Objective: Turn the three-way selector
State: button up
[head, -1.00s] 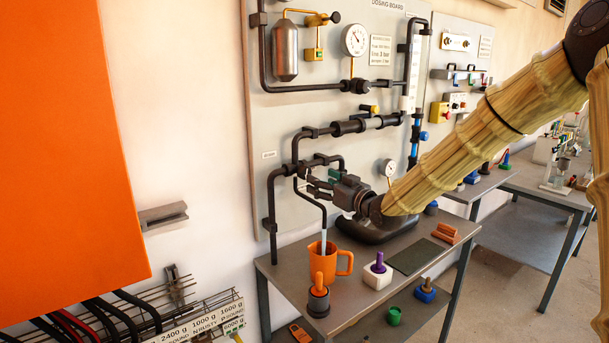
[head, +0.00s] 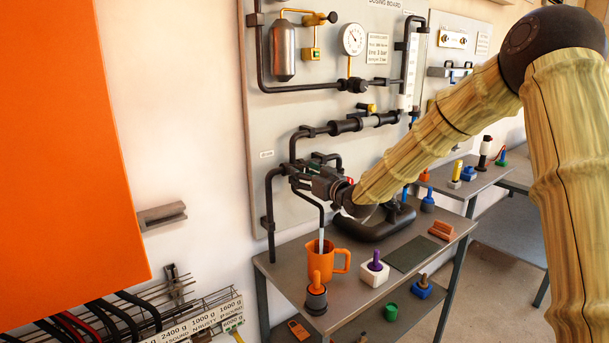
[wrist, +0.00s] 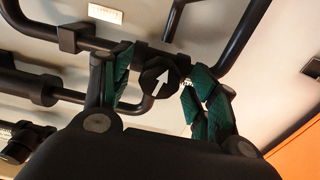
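The selector is a dark octagonal knob (wrist: 157,86) with a white arrow, seen in the wrist view on the dark piping. The arrow points up and slightly right in that view. My gripper (wrist: 159,66) has its two green-padded fingers on either side of the knob, with gaps still showing between pads and knob. In the head view my gripper (head: 303,175) is at the lower-left pipe junction of the dosing board (head: 263,120). There the gripper and pipes hide the knob.
Below, an orange mug (head: 320,264) stands on a grey table (head: 352,306), near a white block with a purple peg (head: 375,268). Pipes (wrist: 242,45) run close around my fingers. A pressure gauge (head: 352,39) is higher on the board.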

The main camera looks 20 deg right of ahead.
jog(key=c, duration=0.9)
jog(key=shift+f+b, duration=0.1)
jog(key=shift+b, duration=0.3)
jog(key=n+b, duration=0.4)
jog(key=shift+f, duration=0.15)
jog(key=n+b, duration=1.1)
jog(key=b, duration=0.1)
jog(key=shift+n, duration=0.4)
jog(key=n+b, duration=0.3)
jog(key=b, duration=0.1)
jog(key=shift+r+n, duration=0.25)
jog(key=shift+n, duration=0.15)
jog(key=shift+r, duration=0.1)
